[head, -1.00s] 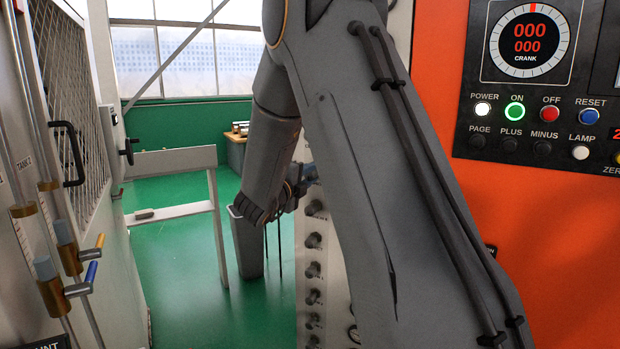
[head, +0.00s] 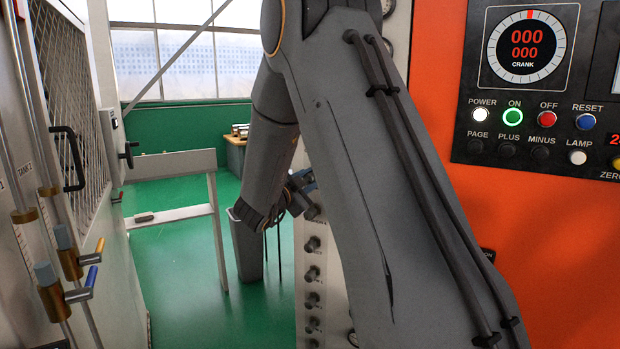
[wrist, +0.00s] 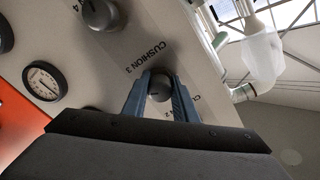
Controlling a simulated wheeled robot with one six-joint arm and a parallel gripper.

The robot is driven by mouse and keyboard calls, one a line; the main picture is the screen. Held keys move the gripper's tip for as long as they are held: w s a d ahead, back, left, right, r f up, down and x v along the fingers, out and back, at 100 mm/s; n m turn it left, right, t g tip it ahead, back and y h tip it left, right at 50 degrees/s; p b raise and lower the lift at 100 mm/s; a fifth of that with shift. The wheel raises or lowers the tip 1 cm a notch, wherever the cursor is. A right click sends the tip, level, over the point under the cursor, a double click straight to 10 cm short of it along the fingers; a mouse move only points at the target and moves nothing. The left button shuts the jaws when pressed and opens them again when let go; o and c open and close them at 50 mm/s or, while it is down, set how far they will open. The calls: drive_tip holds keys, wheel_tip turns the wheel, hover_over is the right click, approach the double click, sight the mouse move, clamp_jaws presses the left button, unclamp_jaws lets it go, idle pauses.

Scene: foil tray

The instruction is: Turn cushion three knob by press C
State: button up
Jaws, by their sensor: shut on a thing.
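A round grey knob (wrist: 160,88) on a pale panel sits between the two blue fingers of my gripper (wrist: 160,100) in the wrist view. The fingers are shut on it from both sides. In the head view my gripper (head: 304,188) is at the upper part of the knob panel (head: 327,262), partly hidden by my own arm. The held knob cannot be made out clearly there.
Several other knobs (head: 312,272) run down the panel below my gripper. Another larger-looking knob (wrist: 100,14) and a round gauge (wrist: 45,80) show in the wrist view. An orange console (head: 560,240) stands at right, a white cabinet (head: 85,205) at left.

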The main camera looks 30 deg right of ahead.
drive_tip(key=shift+f+n+p, duration=0.1)
drive_tip(key=shift+n+p, duration=0.6)
drive_tip(key=shift+n, duration=1.5)
drive_tip(key=o, duration=1)
drive_tip(key=shift+o, duration=0.2)
drive_tip(key=b+v, duration=0.2)
drive_tip(key=v, duration=0.6)
